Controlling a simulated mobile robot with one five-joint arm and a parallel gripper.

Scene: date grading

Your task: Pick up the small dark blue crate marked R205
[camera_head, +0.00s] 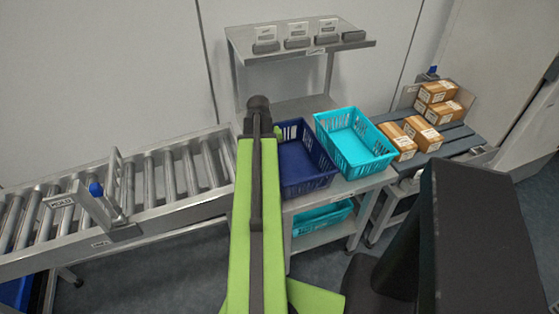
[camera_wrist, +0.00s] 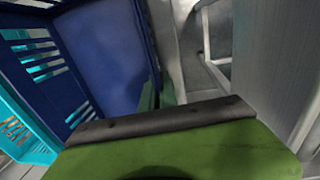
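The small dark blue crate (camera_head: 318,180) stands on the metal table, just right of my green arm, which hides its left side. It looks empty, and no R205 marking can be read. In the wrist view its blue slotted wall and floor (camera_wrist: 100,60) fill the upper left, close to my gripper.
A turquoise crate (camera_head: 355,148) stands right beside the blue one; another turquoise crate (camera_head: 322,216) is on the shelf below. A roller conveyor (camera_head: 150,185) runs left. Brown boxes (camera_head: 422,133) sit on a slatted bench at right. A raised shelf (camera_head: 298,46) with label holders stands behind.

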